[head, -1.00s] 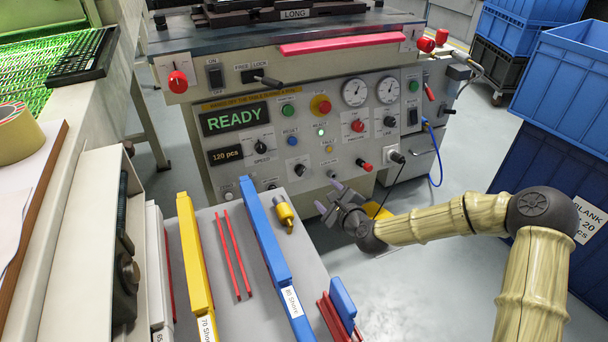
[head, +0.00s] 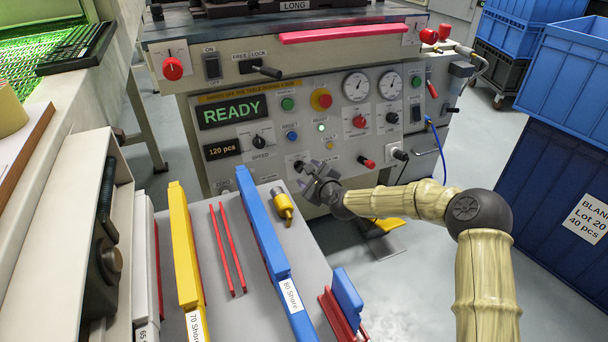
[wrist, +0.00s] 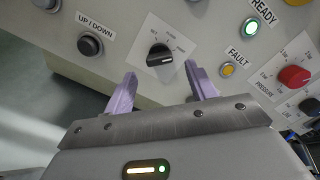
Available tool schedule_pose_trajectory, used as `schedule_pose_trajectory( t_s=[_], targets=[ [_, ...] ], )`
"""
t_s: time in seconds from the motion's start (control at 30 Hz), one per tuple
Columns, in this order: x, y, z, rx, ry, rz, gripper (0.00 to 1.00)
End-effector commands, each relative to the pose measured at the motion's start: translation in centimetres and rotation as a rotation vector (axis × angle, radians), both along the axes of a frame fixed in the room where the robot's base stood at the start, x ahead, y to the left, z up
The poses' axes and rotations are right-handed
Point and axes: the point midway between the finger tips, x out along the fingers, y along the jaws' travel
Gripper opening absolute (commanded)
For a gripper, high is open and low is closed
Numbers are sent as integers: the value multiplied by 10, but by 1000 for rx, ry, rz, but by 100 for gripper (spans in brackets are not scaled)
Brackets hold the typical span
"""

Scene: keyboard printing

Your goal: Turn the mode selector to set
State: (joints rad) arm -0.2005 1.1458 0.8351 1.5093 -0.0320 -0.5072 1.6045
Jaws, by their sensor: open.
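The mode selector (wrist: 159,56) is a black knob on a white label plate, straight ahead of my gripper in the wrist view. A pale pointer line shows on it, lying roughly sideways; the small words around it are hard to read. In the head view the selector (head: 299,166) sits low on the machine's front panel, partly behind my fingers. My gripper (wrist: 160,80) is open, with one purple finger to the lower left of the knob and one to the lower right. It is empty and its fingertips appear just short of the knob. My gripper (head: 314,178) also shows in the head view.
The UP/DOWN button (wrist: 90,44) is left of the selector, and the FAULT lamp (wrist: 228,70) and red pressure knob (wrist: 294,76) are to its right. The display (head: 234,115) reads READY. A grey table (head: 240,235) with squeegees stands in front of the panel.

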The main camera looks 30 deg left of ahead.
Motion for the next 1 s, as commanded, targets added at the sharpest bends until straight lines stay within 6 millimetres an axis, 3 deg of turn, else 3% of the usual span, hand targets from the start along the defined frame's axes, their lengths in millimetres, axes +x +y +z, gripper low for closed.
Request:
schedule_pose_trajectory(
  t_s=[0.33,0.73,0.97,1.0],
  targets=[
    [21,28,-12,0,-1,-1,56],
    [24,33,-12,0,1,1,56],
    [24,33,-12,0,1,1,13],
    [24,33,-12,0,1,1,12]
  ],
)
